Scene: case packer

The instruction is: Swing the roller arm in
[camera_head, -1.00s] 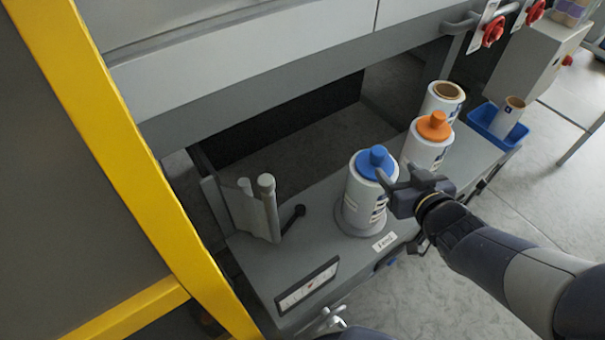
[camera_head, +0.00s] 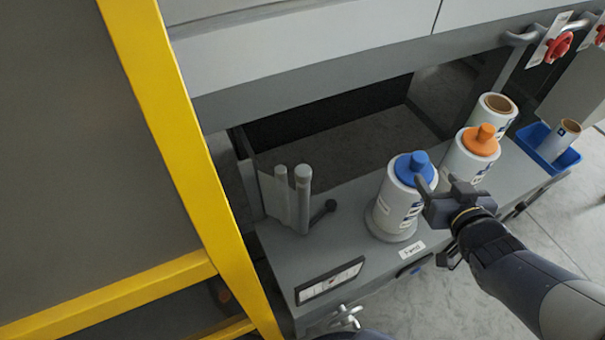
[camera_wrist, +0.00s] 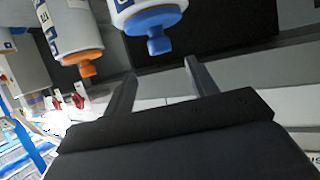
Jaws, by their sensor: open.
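The roller arm (camera_head: 301,198) stands at the left of the grey bench, with upright grey rollers and a short lever ending in a black knob (camera_head: 329,206). My gripper (camera_head: 431,190) is open and empty, well to the right of the roller arm, beside the blue-capped roll (camera_head: 404,198). In the wrist view my two fingers (camera_wrist: 158,85) stand apart with nothing between them, and the blue cap (camera_wrist: 153,25) shows beyond them. The roller arm is not identifiable in the wrist view.
An orange-capped roll (camera_head: 471,157) and an uncapped roll (camera_head: 496,110) stand behind the blue-capped one. A blue tray (camera_head: 566,161) holds a small core at the right. A yellow frame post (camera_head: 190,160) rises at the left. The bench (camera_head: 345,235) is clear between the roller arm and the blue-capped roll.

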